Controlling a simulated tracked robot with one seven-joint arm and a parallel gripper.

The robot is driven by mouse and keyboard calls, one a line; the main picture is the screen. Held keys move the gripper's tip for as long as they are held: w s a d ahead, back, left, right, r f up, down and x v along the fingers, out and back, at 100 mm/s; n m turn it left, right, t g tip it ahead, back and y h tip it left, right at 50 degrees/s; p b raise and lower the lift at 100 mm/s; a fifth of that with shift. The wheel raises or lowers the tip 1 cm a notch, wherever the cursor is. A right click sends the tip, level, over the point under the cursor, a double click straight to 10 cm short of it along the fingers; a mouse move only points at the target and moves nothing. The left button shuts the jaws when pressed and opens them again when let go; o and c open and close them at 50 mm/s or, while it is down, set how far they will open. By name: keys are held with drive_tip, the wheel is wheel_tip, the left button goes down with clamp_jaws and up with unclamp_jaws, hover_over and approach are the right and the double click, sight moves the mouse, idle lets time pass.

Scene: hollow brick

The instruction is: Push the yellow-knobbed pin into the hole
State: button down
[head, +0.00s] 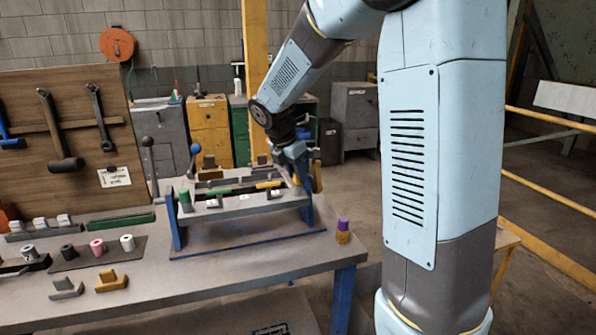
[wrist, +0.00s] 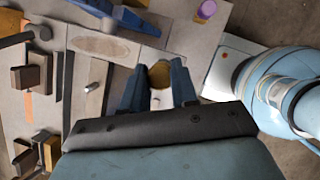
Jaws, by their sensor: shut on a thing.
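My gripper (head: 297,172) is low over the right end of a blue-ended fixture (head: 245,204) on the workbench in the head view. In the wrist view its two blue fingers (wrist: 157,88) are closed around a rounded yellow-brown knob (wrist: 160,72), which I take to be the yellow-knobbed pin. A pale part shows beside the knob, between the fingers. The pin's shaft and tip are hidden, and I cannot make out the hole or tell how far the pin is in it.
A purple-topped cylinder (head: 342,231) stands right of the fixture. Several coloured rollers (head: 97,246) and small blocks lie on the bench's left. The bench front is mostly clear.

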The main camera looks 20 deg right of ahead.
drive_tip(key=c, duration=0.8)
unclamp_jaws()
drive_tip(key=v, duration=1.3)
drive_tip(key=shift+a+r, duration=0.15)
drive_tip(key=shift+r, duration=0.15)
drive_tip(key=shift+s, duration=0.1)
drive_tip(key=s+d+f+m+t+y, duration=0.1)
drive_tip(key=s+d+m, duration=0.1)
drive_tip(key=s+m, duration=0.5)
drive_tip(key=s+d+f+m+t+y, duration=0.1)
drive_tip(key=s+m, duration=0.7)
drive_tip(key=s, duration=0.2)
drive_tip(key=s+d+f+m+t+y, duration=0.1)
drive_tip(key=s+d+m+y, duration=0.1)
drive_tip(key=s+m, duration=0.6)
drive_tip(key=shift+s+d+f+t, duration=0.3)
drive_tip(key=shift+s+f, duration=0.05)
